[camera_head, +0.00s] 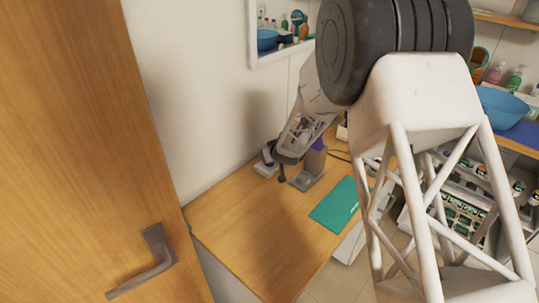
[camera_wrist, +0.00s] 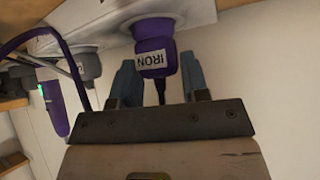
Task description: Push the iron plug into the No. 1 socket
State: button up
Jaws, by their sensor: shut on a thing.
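The purple iron plug (camera_wrist: 152,38) carries a white label reading IRON in the wrist view. My gripper (camera_wrist: 161,80) is shut on it, with one blue-grey finger on each side. Its dark cable runs down between the fingers. The plug's far end meets a round white socket (camera_wrist: 147,12) on a white strip; how deep it sits is hidden. I cannot read a socket number. In the head view my gripper (camera_head: 288,157) is low over the table's back edge by the wall, and the plug cannot be made out there.
Beside it in the wrist view are a grey plug (camera_wrist: 88,66) and a purple object (camera_wrist: 54,108) with a green light. In the head view, a grey stand (camera_head: 303,180) is close to the gripper. A teal mat (camera_head: 340,204) lies right. The table's front left (camera_head: 250,235) is clear.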

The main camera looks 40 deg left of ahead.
jog(key=shift+f, duration=0.2)
jog(key=o, duration=1)
jog(key=shift+d+r, duration=0.1)
jog(key=v, duration=0.7)
jog(key=shift+d, duration=0.2)
jog(key=shift+s+r, duration=0.1)
jog(key=shift+s, duration=0.05)
dwell(0.3)
jog(key=shift+r, duration=0.1)
dwell(0.3)
